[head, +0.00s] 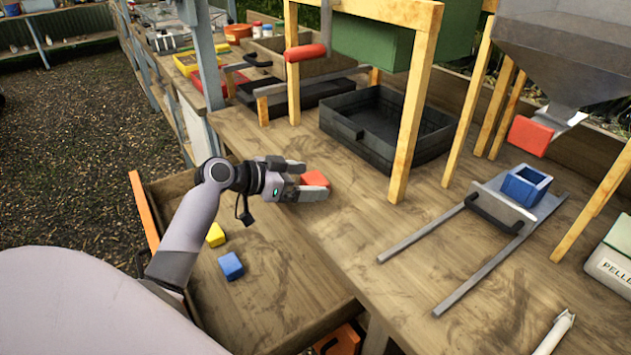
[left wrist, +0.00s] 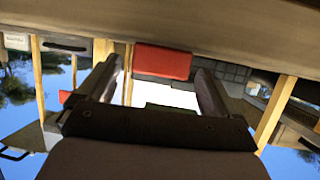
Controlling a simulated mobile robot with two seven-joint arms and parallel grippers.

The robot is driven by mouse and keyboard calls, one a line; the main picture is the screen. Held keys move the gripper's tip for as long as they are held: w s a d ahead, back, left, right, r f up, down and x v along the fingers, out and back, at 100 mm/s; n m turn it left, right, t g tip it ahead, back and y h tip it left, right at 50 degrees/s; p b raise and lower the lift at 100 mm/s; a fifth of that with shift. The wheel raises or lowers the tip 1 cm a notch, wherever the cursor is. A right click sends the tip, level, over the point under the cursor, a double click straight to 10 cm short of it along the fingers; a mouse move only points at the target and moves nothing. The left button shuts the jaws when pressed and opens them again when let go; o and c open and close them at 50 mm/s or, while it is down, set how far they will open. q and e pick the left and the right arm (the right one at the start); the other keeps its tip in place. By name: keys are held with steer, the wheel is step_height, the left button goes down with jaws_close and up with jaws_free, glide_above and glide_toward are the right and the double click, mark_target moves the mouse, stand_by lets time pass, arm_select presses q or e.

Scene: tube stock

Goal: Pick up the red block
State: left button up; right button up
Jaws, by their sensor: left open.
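The red block (head: 315,178) rests on the wooden workbench (head: 345,235), near its edge above the open drawer. My left gripper (head: 312,181) is open around it, with one finger on each side at bench height. In the left wrist view, the red block (left wrist: 162,62) lies between the spread fingertips (left wrist: 156,68), with visible gaps to both fingers. That view is upside down, with the bench top along the upper edge. My right gripper is not in view.
An open drawer (head: 262,318) below holds a yellow block (head: 215,235) and a blue block (head: 231,266). A black tray (head: 385,125) and a wooden frame (head: 415,105) stand behind. A blue open box (head: 525,184) sits on a metal slide at right. Bench right of the gripper is clear.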

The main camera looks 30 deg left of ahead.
arm_select(q)
steer(key=shift+x, duration=0.9)
steer(key=c, duration=1)
steer(key=shift+c, duration=0.2)
